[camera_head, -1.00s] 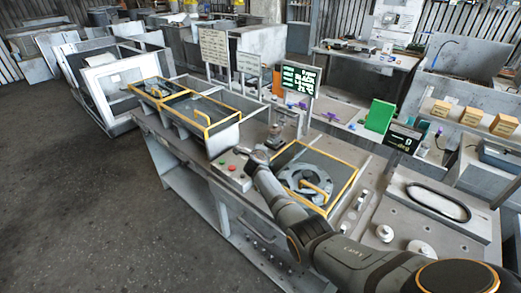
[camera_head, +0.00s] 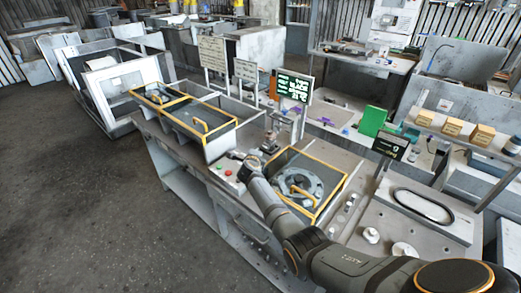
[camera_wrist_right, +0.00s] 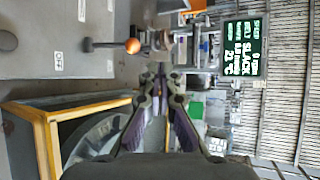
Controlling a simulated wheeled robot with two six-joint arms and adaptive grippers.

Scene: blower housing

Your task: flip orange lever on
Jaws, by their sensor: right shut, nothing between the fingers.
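The lever's orange ball (camera_wrist_right: 132,46) shows in the right wrist view, on a dark rod running left to a pivot on a grey panel (camera_wrist_right: 40,65). An "OFF" label (camera_wrist_right: 82,10) is on the panel above the rod in that view; a second small label below it is too small to read. My right gripper (camera_wrist_right: 160,75) is shut and empty, its fingertips just below and right of the ball. I cannot tell whether they touch it. In the head view my right gripper (camera_head: 252,163) is beside the button box; the lever is too small to make out. My left gripper is not in view.
The button box (camera_head: 228,173) has red and green buttons. A yellow-framed housing (camera_head: 337,184) with a round part stands right of my gripper, and yellow-framed bins (camera_head: 232,126) stand behind left. A dark display (camera_head: 295,86) stands behind. The floor at left is clear.

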